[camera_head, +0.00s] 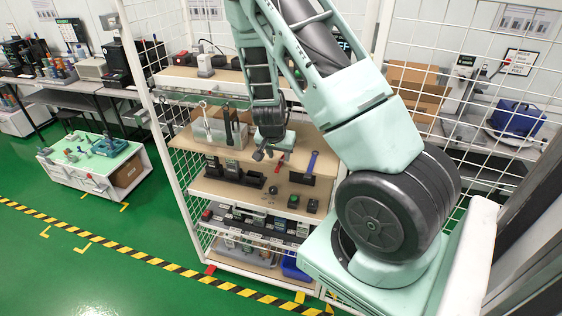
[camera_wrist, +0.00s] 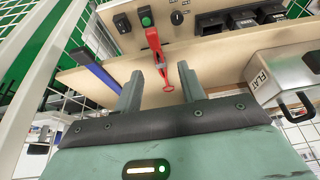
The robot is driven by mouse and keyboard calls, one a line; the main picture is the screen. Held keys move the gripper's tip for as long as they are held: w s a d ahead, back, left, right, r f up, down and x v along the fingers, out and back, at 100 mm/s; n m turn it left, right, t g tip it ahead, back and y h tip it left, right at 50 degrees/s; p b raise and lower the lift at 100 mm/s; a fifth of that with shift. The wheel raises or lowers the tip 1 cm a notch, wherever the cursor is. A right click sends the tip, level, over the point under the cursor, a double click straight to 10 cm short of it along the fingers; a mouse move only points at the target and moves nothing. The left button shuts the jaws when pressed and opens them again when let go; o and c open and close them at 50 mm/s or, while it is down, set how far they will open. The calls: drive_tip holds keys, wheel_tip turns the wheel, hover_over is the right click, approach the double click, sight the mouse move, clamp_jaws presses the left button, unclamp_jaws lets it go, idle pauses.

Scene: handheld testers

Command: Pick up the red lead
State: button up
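The red lead (camera_wrist: 156,52) shows in the wrist view. My gripper (camera_wrist: 160,90) is open, with one finger on each side of the lead's lower end. I see no finger touching it. In the head view my gripper (camera_head: 264,154) is above the upper part of the shelf rack, and a small red part of the lead (camera_head: 284,156) shows just right of it. The rest of the lead is hard to make out there.
A blue lead (camera_wrist: 92,73) hangs left of the red one; it also shows in the head view (camera_head: 311,163). A grey box marked FLAT (camera_wrist: 285,75) is at the right. Black holders (camera_wrist: 243,20) line the board. White wire mesh panels (camera_head: 165,110) flank the rack.

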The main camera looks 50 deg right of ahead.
sight(280, 162)
drive_tip(key=shift+x, duration=1.5)
drive_tip(key=shift+f, duration=0.15)
clamp_jaws()
